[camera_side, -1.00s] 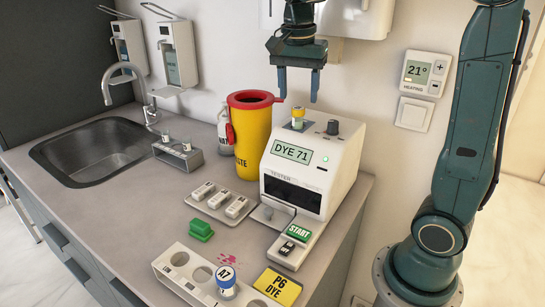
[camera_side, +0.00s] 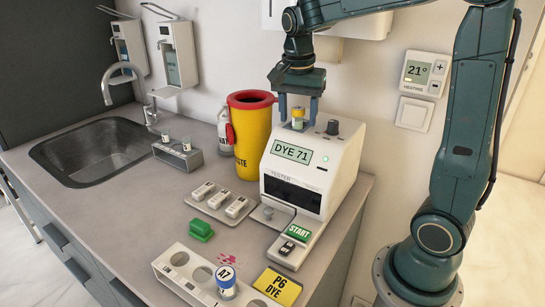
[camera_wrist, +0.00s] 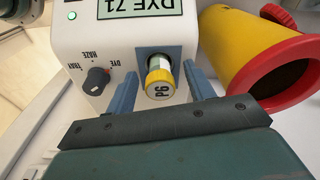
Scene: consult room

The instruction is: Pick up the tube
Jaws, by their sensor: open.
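A tube (camera_side: 298,117) with a yellow cap stands upright in the socket on top of the white tester (camera_side: 312,165). In the wrist view its cap (camera_wrist: 160,83) reads P6. My gripper (camera_side: 298,112) is open, with one finger on each side of the tube and a gap to each. In the wrist view the gripper (camera_wrist: 163,92) is also open around it. The tester's display reads DYE 71. A second tube (camera_side: 226,279), with a blue cap marked A7, stands in the white rack (camera_side: 177,279) at the front.
A yellow P6 DYE card (camera_side: 277,287) lies by the rack. A small holder (camera_side: 178,156) with vials stands by the sink (camera_side: 85,150).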

